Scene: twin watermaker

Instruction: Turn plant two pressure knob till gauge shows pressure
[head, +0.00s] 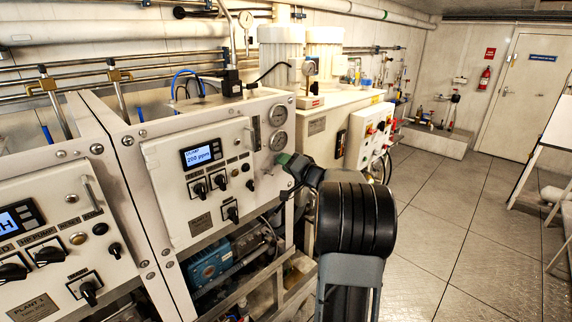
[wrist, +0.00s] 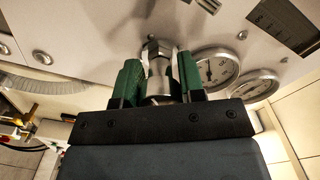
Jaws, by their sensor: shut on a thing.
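The plant two panel (head: 165,165) is a white front plate with a lit display reading about 200 ppm. Two round gauges (head: 278,127) sit at its upper right; they also show in the wrist view (wrist: 216,70), right of the gripper, too blurred to read surely. The metal pressure knob (wrist: 158,60) sticks out from the panel below the gauges. My gripper (wrist: 158,85) has green fingers on both sides of this knob and is shut on it. In the head view my gripper (head: 290,163) reaches the panel's right edge; the knob is mostly hidden there.
The plant one panel (head: 60,235) stands at the left with its own knobs. A blue pump (head: 210,262) sits under the plant two panel. A white control box (head: 370,135) with red buttons stands behind my arm.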

